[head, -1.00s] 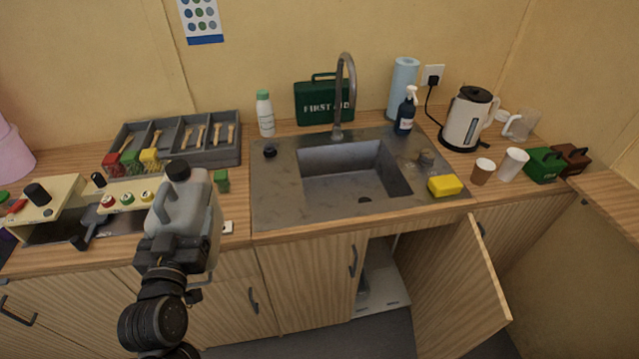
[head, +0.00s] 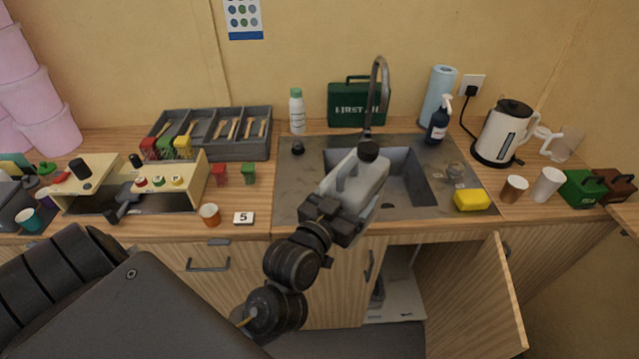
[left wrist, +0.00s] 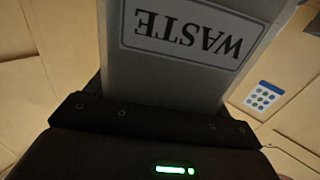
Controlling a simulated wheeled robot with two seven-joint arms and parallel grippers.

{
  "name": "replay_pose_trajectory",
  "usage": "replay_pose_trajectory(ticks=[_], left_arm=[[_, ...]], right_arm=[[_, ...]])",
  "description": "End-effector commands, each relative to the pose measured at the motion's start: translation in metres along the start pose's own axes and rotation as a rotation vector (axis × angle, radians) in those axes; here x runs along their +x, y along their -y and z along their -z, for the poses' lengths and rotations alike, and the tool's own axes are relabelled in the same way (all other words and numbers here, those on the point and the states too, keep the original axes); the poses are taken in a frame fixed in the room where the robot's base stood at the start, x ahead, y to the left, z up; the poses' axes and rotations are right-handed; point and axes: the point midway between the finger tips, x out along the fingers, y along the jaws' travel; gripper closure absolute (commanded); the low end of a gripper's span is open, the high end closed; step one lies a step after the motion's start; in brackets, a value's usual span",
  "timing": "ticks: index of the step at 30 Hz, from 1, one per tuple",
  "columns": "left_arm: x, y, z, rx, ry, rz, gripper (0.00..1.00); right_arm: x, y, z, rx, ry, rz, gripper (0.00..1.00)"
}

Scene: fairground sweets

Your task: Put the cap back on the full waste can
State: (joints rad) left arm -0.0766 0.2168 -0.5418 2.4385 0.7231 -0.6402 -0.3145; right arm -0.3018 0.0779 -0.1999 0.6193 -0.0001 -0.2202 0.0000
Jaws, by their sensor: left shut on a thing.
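My left gripper (head: 335,218) is shut on the grey waste can (head: 355,183), which it holds up in front of the sink. The can looks tilted, its top toward the faucet. A round black piece, apparently a cap (head: 368,150), shows at the can's top end. In the left wrist view the can (left wrist: 190,75) fills the space above my left gripper (left wrist: 150,112), its WASTE label upside down. A small black round thing (head: 298,148) lies on the sink's left ledge; I cannot tell whether it is a cap or a plug. My right gripper is out of view.
The can overlaps the sink (head: 283,200) and its faucet (head: 378,80) in view. A yellow sponge (head: 471,199) lies at the sink's right front. A cupboard door (head: 475,290) hangs open below.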

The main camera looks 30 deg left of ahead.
Motion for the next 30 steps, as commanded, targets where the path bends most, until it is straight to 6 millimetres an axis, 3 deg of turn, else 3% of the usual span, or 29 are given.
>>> replay_pose_trajectory(ticks=[9, 16, 20, 30], left_arm=[[0.000, -0.001, 0.004, -0.001, -0.009, -0.002, 0.88], [0.006, 0.008, 0.011, -0.003, -0.013, 0.014, 0.88], [0.015, 0.028, 0.024, -0.006, -0.013, 0.047, 0.88], [0.021, 0.102, 0.047, -0.002, -0.010, 0.181, 0.88]], right_arm=[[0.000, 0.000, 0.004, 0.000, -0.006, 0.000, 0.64], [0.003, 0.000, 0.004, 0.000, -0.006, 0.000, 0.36], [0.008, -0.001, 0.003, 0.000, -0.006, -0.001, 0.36], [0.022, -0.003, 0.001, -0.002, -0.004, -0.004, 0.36]])
